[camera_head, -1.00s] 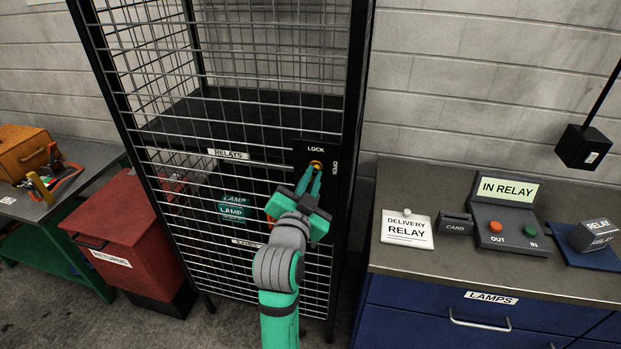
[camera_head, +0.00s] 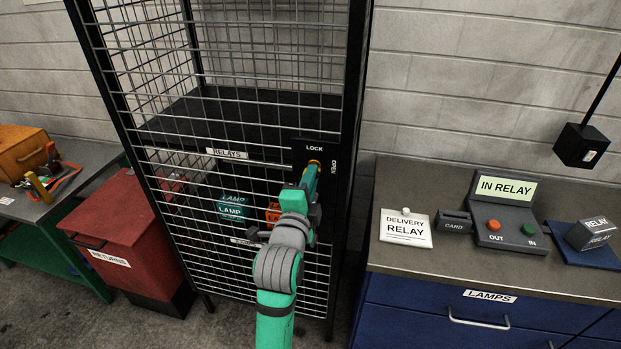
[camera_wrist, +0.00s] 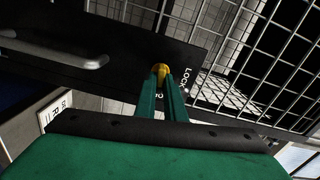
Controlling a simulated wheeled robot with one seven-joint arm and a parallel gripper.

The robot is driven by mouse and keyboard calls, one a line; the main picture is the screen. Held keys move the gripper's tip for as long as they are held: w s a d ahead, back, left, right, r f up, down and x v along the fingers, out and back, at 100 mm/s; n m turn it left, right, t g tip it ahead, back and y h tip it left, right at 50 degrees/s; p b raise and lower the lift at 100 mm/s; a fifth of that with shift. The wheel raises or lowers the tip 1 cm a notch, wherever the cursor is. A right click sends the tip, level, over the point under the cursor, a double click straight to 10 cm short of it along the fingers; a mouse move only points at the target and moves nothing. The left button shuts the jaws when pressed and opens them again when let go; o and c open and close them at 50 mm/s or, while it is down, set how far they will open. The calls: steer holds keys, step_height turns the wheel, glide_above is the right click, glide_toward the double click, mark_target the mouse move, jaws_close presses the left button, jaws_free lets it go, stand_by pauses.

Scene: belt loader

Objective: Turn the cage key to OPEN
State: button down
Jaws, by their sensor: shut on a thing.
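The wire cage (camera_head: 250,120) stands in the middle of the head view. Its black lock plate (camera_head: 303,152) carries the words LOCK above and OPEN at the right side. The yellow key (camera_head: 315,163) sits in this plate, mostly covered by my gripper (camera_head: 311,177). In the wrist view the yellow key (camera_wrist: 161,72) shows between the two green fingertips of my gripper (camera_wrist: 163,88), which are shut on it. The wrist is rolled relative to the plate. The exact angle of the key is hard to tell.
Boxes marked LAMP (camera_head: 231,211) and an orange box (camera_head: 273,213) lie inside the cage. A red RETURNS bin (camera_head: 120,235) stands at the left. At the right, a blue-drawered counter (camera_head: 450,268) holds the IN RELAY panel (camera_head: 505,215), a card and a RELAY box (camera_head: 590,234).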

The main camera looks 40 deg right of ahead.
steer(key=shift+d+m, duration=0.1)
steer(key=shift+m, duration=0.7)
steer(key=c, duration=1.8)
jaws_free()
steer(key=shift+s, duration=0.1)
steer(key=shift+c, duration=0.2)
steer(key=v, duration=1.1)
